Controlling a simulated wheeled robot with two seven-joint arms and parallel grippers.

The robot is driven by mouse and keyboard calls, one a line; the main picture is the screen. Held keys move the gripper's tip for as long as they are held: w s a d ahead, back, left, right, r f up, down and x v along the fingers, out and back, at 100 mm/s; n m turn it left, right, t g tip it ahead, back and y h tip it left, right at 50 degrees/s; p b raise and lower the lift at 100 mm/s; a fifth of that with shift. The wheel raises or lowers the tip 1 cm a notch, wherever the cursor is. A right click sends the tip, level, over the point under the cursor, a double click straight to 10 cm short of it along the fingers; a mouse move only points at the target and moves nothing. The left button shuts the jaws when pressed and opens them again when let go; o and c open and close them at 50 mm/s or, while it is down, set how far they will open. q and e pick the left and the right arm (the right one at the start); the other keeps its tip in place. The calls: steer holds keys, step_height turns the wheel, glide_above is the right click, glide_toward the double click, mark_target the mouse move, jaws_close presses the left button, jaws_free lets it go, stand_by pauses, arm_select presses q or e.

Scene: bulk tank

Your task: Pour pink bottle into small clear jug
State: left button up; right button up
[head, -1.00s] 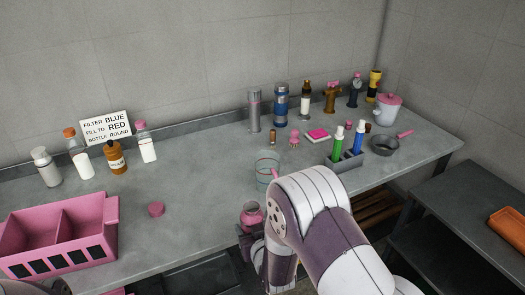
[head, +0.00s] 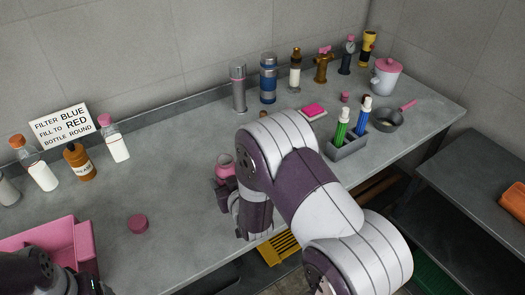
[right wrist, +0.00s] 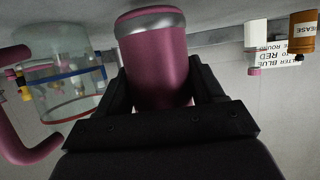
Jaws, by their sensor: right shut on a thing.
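My right gripper (right wrist: 150,95) is shut on the pink bottle (right wrist: 157,60), which has a silver band at one end. In the head view the bottle (head: 225,163) looks about upright over the bench, with its mouth up. My right arm hides the jug in the head view. Dark parts of my left gripper (head: 85,284) show at the lower left edge; its fingers are not clear.
A round pink lid (head: 137,223) lies on the bench (head: 180,215). A pink crate (head: 84,245) is at left, with bottles and a sign (head: 62,126) behind it. Flasks, a grey caddy (head: 349,147), a pan (head: 389,120) and a pink-lidded pot (head: 386,77) stand farther right.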

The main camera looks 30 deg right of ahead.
steer(key=shift+d+r+m, duration=0.1)
steer(key=shift+r+m, duration=0.1)
steer(key=shift+m, duration=0.1)
